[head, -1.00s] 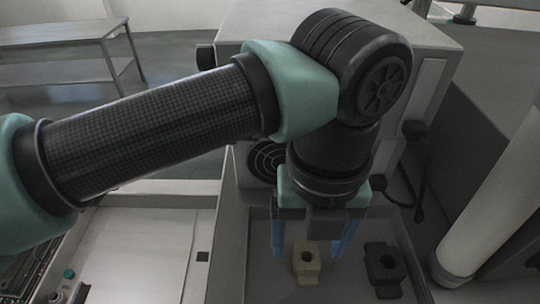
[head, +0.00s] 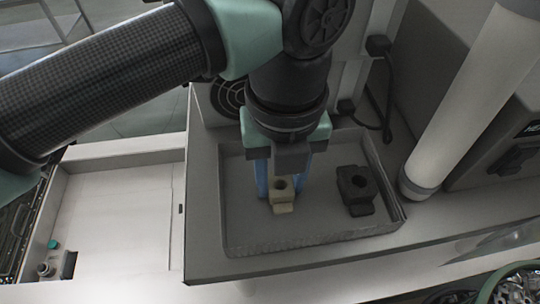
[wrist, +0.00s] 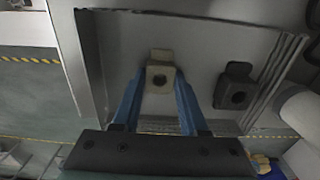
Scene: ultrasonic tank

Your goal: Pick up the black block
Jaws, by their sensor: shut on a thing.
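The black block (head: 355,190) lies in the right part of the grey tank tray (head: 235,240). It has a round hole in its top and a lower step at its front. It also shows in the wrist view (wrist: 234,86), to the right of my fingers and apart from them. My gripper (head: 281,183) points down over the tray, its blue fingers shut on a beige block (head: 282,206) of similar shape, left of the black one. The beige block shows between the fingertips in the wrist view (wrist: 160,77). I cannot tell whether it is clear of the tray floor.
The tray's raised walls surround both blocks. A thick white pipe (head: 458,110) rises to the right, with a dark device (head: 510,155) behind it. Black cables (head: 375,90) hang behind the tray.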

